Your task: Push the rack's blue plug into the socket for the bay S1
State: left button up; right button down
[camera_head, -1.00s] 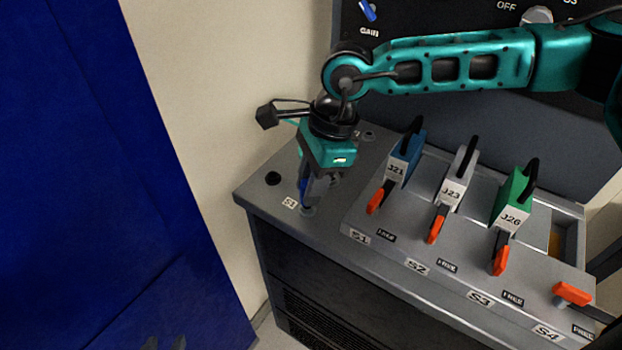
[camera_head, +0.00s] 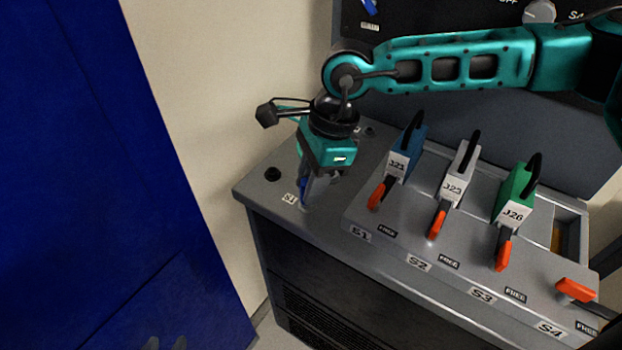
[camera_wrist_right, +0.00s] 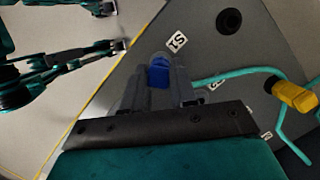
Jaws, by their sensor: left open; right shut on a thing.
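My right gripper (camera_head: 318,185) points down over the left part of the grey rack top, shut on the blue plug (camera_head: 303,187). In the right wrist view the blue plug (camera_wrist_right: 159,73) shows between the fingers, with a pale round rim just beyond it. The plug's tip is at the surface beside the S1 label (camera_head: 290,198); the socket is mostly hidden, and I cannot tell how deep the plug sits. Bay S1 (camera_head: 360,233) holds the blue J21 module (camera_head: 398,165) with an orange lever. My left gripper (camera_head: 165,344) is open and empty at the bottom edge.
A grey J23 module (camera_head: 455,187) and a green J26 module (camera_head: 512,210) stand to the right. A black round fitting (camera_head: 272,174) is left of the plug. A teal cable with a yellow piece (camera_wrist_right: 296,96) shows in the wrist view. A blue panel (camera_head: 110,200) fills the left.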

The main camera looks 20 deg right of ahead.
jog(key=shift+f, duration=0.15)
jog(key=c, duration=0.8)
grip_release()
jog(key=shift+v, duration=6.45)
